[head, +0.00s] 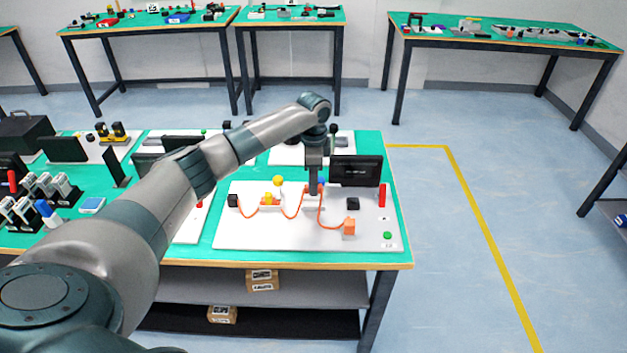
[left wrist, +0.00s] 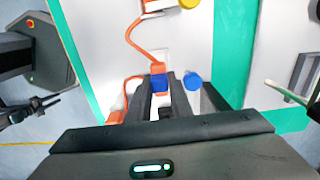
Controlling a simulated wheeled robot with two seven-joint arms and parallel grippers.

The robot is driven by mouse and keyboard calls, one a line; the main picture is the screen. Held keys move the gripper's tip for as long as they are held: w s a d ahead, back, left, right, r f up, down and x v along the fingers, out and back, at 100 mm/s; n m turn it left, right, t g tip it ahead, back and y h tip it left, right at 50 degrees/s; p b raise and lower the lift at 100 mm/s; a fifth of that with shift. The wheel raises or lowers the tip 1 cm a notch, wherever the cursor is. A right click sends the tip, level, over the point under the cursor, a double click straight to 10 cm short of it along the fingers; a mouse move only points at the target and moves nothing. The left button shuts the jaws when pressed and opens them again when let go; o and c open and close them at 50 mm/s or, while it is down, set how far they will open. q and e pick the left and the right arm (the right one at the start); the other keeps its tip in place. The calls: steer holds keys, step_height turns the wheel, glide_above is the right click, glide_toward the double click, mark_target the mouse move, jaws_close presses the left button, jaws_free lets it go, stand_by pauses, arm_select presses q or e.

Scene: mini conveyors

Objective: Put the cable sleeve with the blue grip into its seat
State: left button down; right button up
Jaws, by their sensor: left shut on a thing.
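My left gripper (head: 317,189) reaches down over the white board (head: 240,237). In the left wrist view its fingers (left wrist: 163,92) are shut on the blue grip (left wrist: 158,83) of the orange cable sleeve (left wrist: 157,68). An orange cable (left wrist: 133,38) runs from the sleeve, and another stretch leads to an orange block (head: 349,227) at the board's right front. A blue round knob (left wrist: 192,80) stands beside the right finger. The seat is hidden by the fingers, and I cannot tell whether the sleeve touches it.
A yellow knob (head: 278,181) and a yellow-gripped piece (head: 268,198) are left of the gripper. A black block (head: 352,204), red cylinder (head: 382,195) and green button (head: 387,235) are right. A dark screen (head: 356,171) stands behind. The board's front is clear.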

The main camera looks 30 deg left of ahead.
arm_select(q)
steer(key=shift+f+b, duration=0.35)
steer(key=shift+f, duration=1.1)
steer(key=shift+p, duration=0.95)
stand_by(0.4)
steer(key=shift+f+b, duration=0.3)
steer(key=shift+f, duration=0.5)
stand_by(0.3)
steer(key=c, duration=1.5)
jaws_free()
